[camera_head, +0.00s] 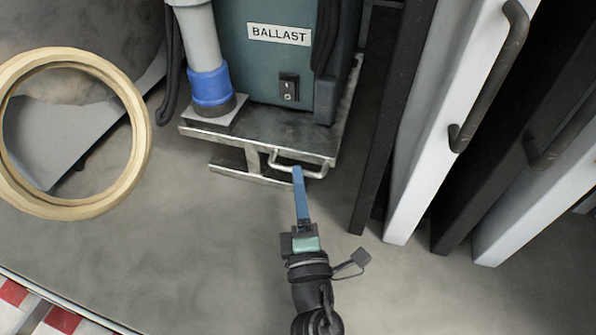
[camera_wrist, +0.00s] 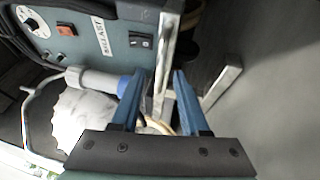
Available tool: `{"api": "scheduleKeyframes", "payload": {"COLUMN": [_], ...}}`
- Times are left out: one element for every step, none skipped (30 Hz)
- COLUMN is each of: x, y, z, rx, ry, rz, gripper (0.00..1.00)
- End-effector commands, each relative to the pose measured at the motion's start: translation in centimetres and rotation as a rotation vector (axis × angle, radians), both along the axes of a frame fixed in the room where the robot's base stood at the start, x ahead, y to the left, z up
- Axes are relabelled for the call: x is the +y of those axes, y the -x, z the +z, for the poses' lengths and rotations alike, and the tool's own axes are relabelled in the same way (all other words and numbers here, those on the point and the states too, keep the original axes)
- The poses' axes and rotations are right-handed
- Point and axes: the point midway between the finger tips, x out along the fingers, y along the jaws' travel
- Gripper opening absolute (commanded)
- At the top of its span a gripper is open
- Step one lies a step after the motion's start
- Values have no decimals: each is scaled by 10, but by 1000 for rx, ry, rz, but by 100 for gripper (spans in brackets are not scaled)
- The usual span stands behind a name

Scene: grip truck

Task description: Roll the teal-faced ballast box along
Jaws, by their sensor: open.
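The ballast box (camera_head: 262,58) has a teal face with a BALLAST label and a rocker switch. It stands on a low metal platform (camera_head: 215,138) with a looped metal handle (camera_head: 300,170) on its near edge. The box's teal face also shows in the wrist view (camera_wrist: 100,55), turned on its side. My gripper (camera_head: 297,172) points at the handle, its fingertips overlapping it in the head view. In the wrist view, my gripper (camera_wrist: 161,75) has its two blue fingers apart, with metal of the platform between and beyond them.
A grey pipe with a blue collar (camera_head: 210,88) stands left of the box. A large pale ring (camera_head: 140,130) is at the left. Tall white panels (camera_head: 425,130) with dark handles and dark panels stand close on the right. Grey floor (camera_head: 170,240) is open in front.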

Motion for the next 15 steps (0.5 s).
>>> {"api": "scheduleKeyframes", "payload": {"x": [0,1,1,1,1,1,1,1,2,2,2,2,2,2,2], "y": [-6,-9,-12,-14,-15,-17,-18,-19,-19,-19,-19,-19,-19,-19,-19], "z": [2,2,3,3,3,3,3,3,3,3,3,3,3,3,3], "rx": [-1,-1,-1,-1,0,0,0,0,0,0,0,0,0,0,0], "ry": [0,0,0,0,0,-1,0,0,0,0,0,0,0,0,0], "rz": [0,0,0,0,0,0,0,0,0,0,0,0,0,0,0], "gripper": [45,45,45,45,45,45,45,45,45,45,45,45,45,45,45]}}
